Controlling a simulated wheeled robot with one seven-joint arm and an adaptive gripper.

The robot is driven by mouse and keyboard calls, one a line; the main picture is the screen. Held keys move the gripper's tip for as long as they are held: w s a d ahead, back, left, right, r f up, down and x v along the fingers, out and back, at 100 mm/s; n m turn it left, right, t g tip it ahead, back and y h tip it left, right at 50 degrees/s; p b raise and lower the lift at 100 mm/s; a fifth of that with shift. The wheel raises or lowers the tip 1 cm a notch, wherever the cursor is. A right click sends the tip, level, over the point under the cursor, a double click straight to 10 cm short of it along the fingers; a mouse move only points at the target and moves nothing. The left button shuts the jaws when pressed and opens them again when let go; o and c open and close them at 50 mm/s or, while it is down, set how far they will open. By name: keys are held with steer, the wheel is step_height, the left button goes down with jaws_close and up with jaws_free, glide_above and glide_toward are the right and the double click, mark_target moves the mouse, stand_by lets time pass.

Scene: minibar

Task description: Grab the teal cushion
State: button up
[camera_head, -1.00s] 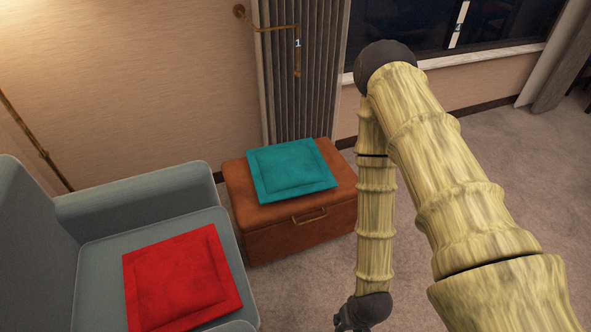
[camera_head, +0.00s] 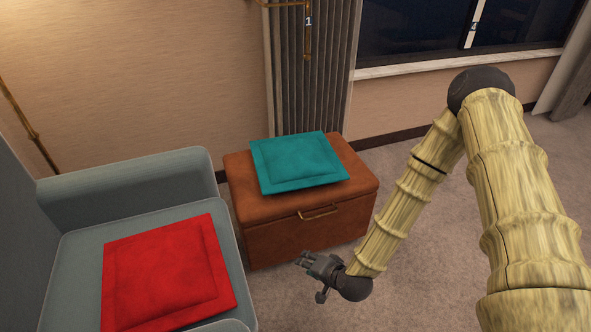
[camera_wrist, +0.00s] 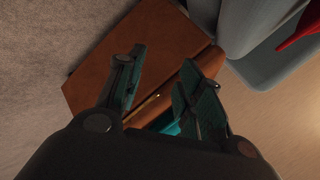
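The teal cushion (camera_head: 298,162) lies flat on top of a brown leather ottoman (camera_head: 262,215) with a brass handle on its front. My gripper (camera_head: 303,259) is in front of the ottoman, lower than the cushion and apart from it. In the wrist view my gripper (camera_wrist: 160,75) has its two fingers spread, with nothing between them. The ottoman (camera_wrist: 135,50) shows beyond the fingers. A small part of the teal cushion (camera_wrist: 172,128) shows low between the fingers, mostly hidden by the gripper.
A grey-blue armchair (camera_head: 130,182) with a red cushion (camera_head: 170,270) stands left of the ottoman. The armchair also shows in the wrist view (camera_wrist: 240,30). A curtain (camera_head: 310,90) hangs behind the ottoman. Carpet (camera_head: 400,170) is free to the right.

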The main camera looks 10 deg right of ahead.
steer(key=w+d+m+t+b, duration=0.3)
steer(key=w+m+t+b, duration=0.15)
steer(key=w+b, duration=0.6)
steer(key=m+t+h+b, duration=0.1)
steer(key=m+t+b, duration=0.3)
steer(key=b, duration=0.1)
glide_toward(311, 187)
steer(key=shift+h, duration=0.3)
steer(key=w+b, duration=0.1)
steer(key=w, duration=0.2)
steer(key=w+a+b, duration=0.1)
steer(key=w, duration=0.3)
steer(key=shift+a, duration=0.15)
steer(key=w+b, duration=0.2)
steer(key=w, duration=0.1)
steer(key=shift+a+f, duration=0.2)
steer(key=shift+a, duration=0.1)
steer(key=shift+w+r, duration=0.15)
steer(key=shift+w, duration=0.25)
steer(key=shift+c, duration=0.4)
jaws_close()
